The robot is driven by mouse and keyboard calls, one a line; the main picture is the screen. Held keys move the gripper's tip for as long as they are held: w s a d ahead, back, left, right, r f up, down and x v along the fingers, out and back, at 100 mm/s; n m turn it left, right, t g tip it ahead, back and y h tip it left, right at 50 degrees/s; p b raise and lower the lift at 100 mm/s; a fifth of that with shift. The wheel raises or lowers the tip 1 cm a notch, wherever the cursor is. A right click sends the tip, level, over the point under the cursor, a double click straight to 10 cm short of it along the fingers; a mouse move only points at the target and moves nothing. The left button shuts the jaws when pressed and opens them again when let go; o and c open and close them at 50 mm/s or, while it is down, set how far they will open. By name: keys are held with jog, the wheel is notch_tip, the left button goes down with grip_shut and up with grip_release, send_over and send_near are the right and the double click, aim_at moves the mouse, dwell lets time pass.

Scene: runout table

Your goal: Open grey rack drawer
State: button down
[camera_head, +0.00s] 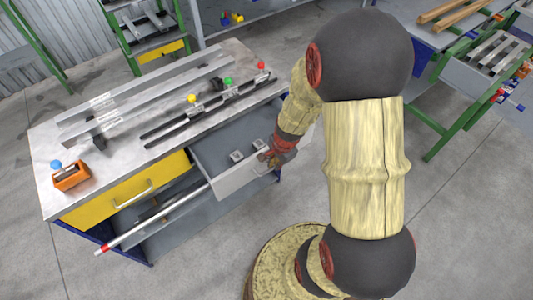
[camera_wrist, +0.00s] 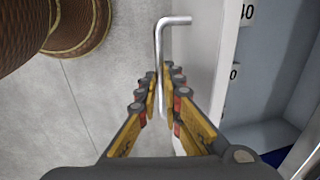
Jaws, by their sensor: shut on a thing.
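The grey rack drawer (camera_head: 228,182) stands partly pulled out of the workbench, at its right half, with its inside showing. Its bent metal handle (camera_wrist: 159,48) sticks out from the pale front panel (camera_wrist: 204,50) in the wrist view. My gripper (camera_wrist: 162,76) has its fingers on both sides of the handle bar and is shut on it. In the head view my gripper (camera_head: 273,158) is at the drawer's front, and it hides part of the handle there.
Two small grey blocks (camera_head: 237,156) lie in the drawer. A yellow drawer (camera_head: 125,190) is shut to its left. A long rod with a red end (camera_head: 150,220) juts out below. The bench top (camera_head: 52,142) carries rails and an orange block (camera_head: 71,177).

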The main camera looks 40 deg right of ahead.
jog(key=shift+s+d+b, duration=0.1)
jog(key=shift+s+b, duration=0.25)
jog(key=shift+s, duration=2.4)
jog(key=c, duration=2)
grip_release()
jog(key=shift+o, duration=0.4)
jog(key=shift+w, duration=0.1)
notch_tip(320, 180, up, 12)
jog(key=s, duration=0.2)
jog(key=shift+s+f, duration=0.15)
jog(key=shift+s, duration=0.05)
